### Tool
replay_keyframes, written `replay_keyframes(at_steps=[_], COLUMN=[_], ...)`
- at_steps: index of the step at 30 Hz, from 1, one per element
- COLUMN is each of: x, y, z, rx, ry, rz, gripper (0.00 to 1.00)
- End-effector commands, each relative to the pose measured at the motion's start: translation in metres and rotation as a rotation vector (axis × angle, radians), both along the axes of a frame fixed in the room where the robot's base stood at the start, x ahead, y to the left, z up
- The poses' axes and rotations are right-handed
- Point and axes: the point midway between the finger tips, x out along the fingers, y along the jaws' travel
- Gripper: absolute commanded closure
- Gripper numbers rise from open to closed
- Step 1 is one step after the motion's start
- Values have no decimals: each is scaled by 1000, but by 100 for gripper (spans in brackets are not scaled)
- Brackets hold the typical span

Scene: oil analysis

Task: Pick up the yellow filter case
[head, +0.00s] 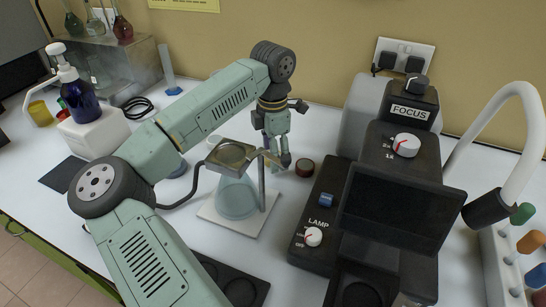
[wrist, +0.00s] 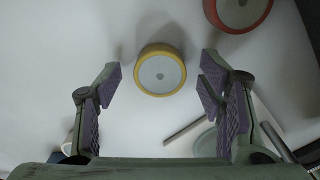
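The yellow filter case (wrist: 160,70) is a round yellow-rimmed disc with a pale top, lying on the white table in the wrist view. My gripper (wrist: 160,80) is open, its purple-padded fingers standing apart on the left and right of the case in that picture. The case shows between and slightly beyond the fingertips, with no contact visible. In the head view my gripper (head: 279,157) points down over the table behind the flask stand. There the gripper and stand hide most or all of the yellow case.
A red round case (head: 304,167) lies close by on the right; it also shows in the wrist view (wrist: 238,12). A metal stand with a glass flask (head: 237,197) is in front of my gripper. The black lamp device (head: 375,190) stands to the right.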

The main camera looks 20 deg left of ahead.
Motion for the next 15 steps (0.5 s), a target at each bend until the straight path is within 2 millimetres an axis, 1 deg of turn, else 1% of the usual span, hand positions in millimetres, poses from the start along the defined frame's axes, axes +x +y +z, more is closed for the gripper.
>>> replay_keyframes(at_steps=[1, 2, 15], x=[0, 0, 0], y=[0, 0, 0], z=[0, 0, 0], rx=[0, 0, 0], ry=[0, 0, 0], rz=[0, 0, 0], gripper=[42, 44, 73])
